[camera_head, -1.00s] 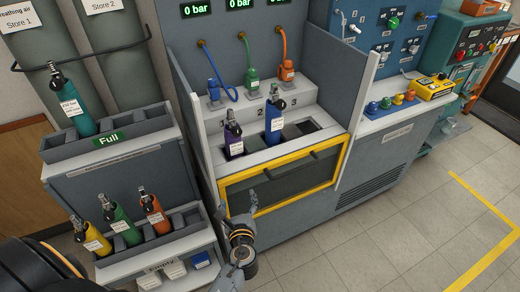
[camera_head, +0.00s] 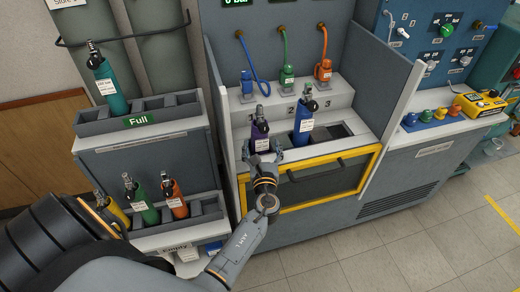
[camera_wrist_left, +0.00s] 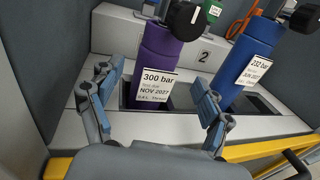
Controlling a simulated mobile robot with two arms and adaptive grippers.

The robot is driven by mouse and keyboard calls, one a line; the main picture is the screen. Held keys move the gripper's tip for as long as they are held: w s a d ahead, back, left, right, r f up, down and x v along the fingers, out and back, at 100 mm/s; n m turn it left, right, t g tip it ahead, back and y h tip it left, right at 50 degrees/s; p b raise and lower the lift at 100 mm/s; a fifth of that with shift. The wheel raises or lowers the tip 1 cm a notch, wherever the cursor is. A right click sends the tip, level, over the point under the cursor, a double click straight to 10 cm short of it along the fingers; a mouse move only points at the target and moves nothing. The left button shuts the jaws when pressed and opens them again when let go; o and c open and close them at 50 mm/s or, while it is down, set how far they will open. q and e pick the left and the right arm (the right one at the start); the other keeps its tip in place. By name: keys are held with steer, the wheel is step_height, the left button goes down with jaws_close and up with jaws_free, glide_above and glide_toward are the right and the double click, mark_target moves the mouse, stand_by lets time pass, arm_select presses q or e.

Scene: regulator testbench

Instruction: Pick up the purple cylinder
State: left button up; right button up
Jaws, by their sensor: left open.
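The purple cylinder (camera_head: 260,132) stands upright in the left slot of the testbench, with a white label facing the front. It also shows large in the left wrist view (camera_wrist_left: 164,52), where the label reads 300 bar. My left gripper (camera_head: 264,157) is open in front of the cylinder's lower part. In the left wrist view its two fingers (camera_wrist_left: 156,100) are spread, one to each side of the purple cylinder, and do not visibly touch it. My right gripper does not show.
A blue cylinder (camera_head: 304,122) stands in the slot to the right. The yellow-framed front door (camera_head: 328,178) lies below the slots, and a side panel (camera_head: 222,115) rises at the left. A rack (camera_head: 140,215) of other cylinders stands further left.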

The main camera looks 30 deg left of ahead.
mark_target(260, 140)
arm_select(q)
steer(key=shift+w+a, duration=0.25)
steer(key=shift+w, duration=0.05)
steer(key=x, duration=0.5)
steer(key=shift+s+a+f, duration=0.1)
steer(key=shift+f, duration=0.15)
steer(key=shift+a+f, duration=0.1)
steer(key=shift+c, duration=1.2)
steer(key=c, duration=1.1)
steer(key=shift+r, duration=0.2)
steer(key=shift+c, duration=1.1)
